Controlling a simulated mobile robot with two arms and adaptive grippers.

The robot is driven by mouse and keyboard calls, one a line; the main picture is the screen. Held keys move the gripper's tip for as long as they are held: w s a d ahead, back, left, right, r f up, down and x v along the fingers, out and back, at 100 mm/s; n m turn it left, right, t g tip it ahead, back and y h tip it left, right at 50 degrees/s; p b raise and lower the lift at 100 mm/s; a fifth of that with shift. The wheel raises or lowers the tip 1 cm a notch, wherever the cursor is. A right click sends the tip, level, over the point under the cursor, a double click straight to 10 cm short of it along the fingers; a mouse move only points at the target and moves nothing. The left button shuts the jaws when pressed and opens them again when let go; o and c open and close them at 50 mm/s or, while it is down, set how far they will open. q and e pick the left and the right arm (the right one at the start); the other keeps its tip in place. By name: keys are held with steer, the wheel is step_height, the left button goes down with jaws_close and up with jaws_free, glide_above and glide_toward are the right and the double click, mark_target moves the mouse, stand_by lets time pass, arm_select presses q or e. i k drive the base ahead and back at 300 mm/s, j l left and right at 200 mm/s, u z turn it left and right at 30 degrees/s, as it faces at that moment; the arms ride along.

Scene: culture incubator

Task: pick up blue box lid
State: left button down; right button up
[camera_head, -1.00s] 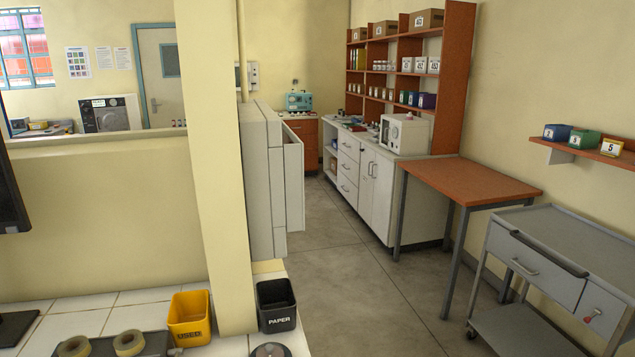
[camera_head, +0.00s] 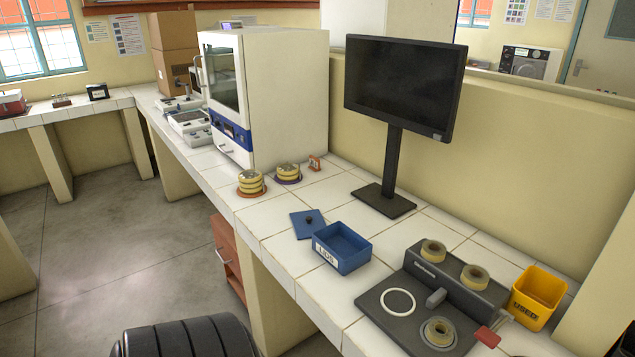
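The blue box lid (camera_head: 301,231) is a flat blue square with a small dark knob. It lies on the white tiled counter, just left of and behind the open blue box (camera_head: 343,263), with its knob upward. The box carries a white label that seems to read "LIDS", and its inside looks empty. Neither of my grippers shows in the head view.
A monitor (camera_head: 405,88) stands behind the box. Two stacks of dishes (camera_head: 251,183) and a white incubator (camera_head: 285,95) stand to the left. A dark device with tape-like rings (camera_head: 455,275) and a yellow bin (camera_head: 536,298) are on the right. Bare tiles (camera_head: 275,270) lie in front of the lid.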

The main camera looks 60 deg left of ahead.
mark_target(304, 224)
steer(key=u, duration=1.7)
